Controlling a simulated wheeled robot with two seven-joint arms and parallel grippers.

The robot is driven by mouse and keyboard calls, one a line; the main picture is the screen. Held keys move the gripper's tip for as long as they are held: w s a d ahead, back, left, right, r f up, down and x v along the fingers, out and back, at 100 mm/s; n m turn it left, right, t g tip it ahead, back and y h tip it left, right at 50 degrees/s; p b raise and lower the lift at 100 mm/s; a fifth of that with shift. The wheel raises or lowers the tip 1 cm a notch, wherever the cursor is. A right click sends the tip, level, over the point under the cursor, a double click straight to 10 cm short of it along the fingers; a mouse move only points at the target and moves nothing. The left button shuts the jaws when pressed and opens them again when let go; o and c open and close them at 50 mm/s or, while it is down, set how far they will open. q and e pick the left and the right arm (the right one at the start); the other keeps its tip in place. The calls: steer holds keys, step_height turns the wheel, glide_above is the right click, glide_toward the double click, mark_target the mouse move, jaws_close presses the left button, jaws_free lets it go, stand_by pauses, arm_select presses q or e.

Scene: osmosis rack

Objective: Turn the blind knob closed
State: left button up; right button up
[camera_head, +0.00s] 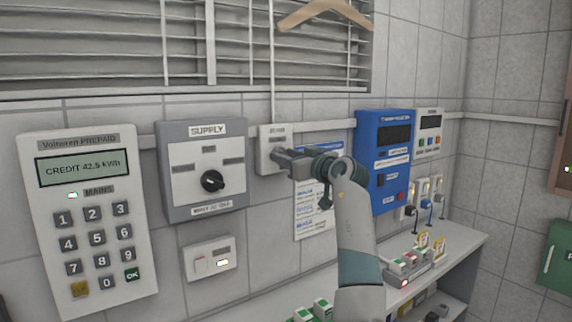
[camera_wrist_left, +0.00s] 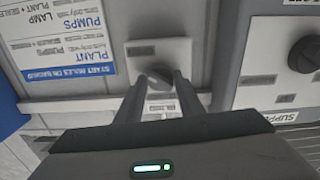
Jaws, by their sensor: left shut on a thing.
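The blind box (camera_head: 270,136) is a small pale panel on the tiled wall under the window, with a cord running up from it to the blinds (camera_head: 230,40). In the head view my left gripper (camera_head: 280,156) reaches it and covers most of its knob. In the left wrist view the dark round knob (camera_wrist_left: 155,73) sits on the pale plate (camera_wrist_left: 172,52). The fingers of my left gripper (camera_wrist_left: 160,82) are shut on the knob from both sides. The knob's exact angle is hard to read. My right gripper is in neither view.
The grey supply box (camera_head: 204,135) with its black knob (camera_head: 212,181) is just left of the blind box. A prepaid meter (camera_head: 90,220) hangs further left. A blue unit (camera_head: 383,160) and a paper notice (camera_head: 312,222) are to the right, above a shelf (camera_head: 455,245) with small devices.

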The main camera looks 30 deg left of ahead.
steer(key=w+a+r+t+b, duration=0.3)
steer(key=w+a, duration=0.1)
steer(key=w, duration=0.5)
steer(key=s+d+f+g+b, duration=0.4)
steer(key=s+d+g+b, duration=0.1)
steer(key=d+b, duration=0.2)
arm_select(q)
steer(key=n+b, duration=0.1)
steer(key=n, duration=2.3)
steer(key=shift+f+n, duration=0.1)
steer(key=shift+n, duration=0.3)
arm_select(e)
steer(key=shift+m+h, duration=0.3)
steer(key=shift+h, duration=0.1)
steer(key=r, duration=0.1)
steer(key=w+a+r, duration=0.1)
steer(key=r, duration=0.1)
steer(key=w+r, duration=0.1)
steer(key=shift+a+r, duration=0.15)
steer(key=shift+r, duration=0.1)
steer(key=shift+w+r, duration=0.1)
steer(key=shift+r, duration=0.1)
arm_select(q)
steer(key=o, duration=1.1)
steer(key=shift+c, duration=0.2)
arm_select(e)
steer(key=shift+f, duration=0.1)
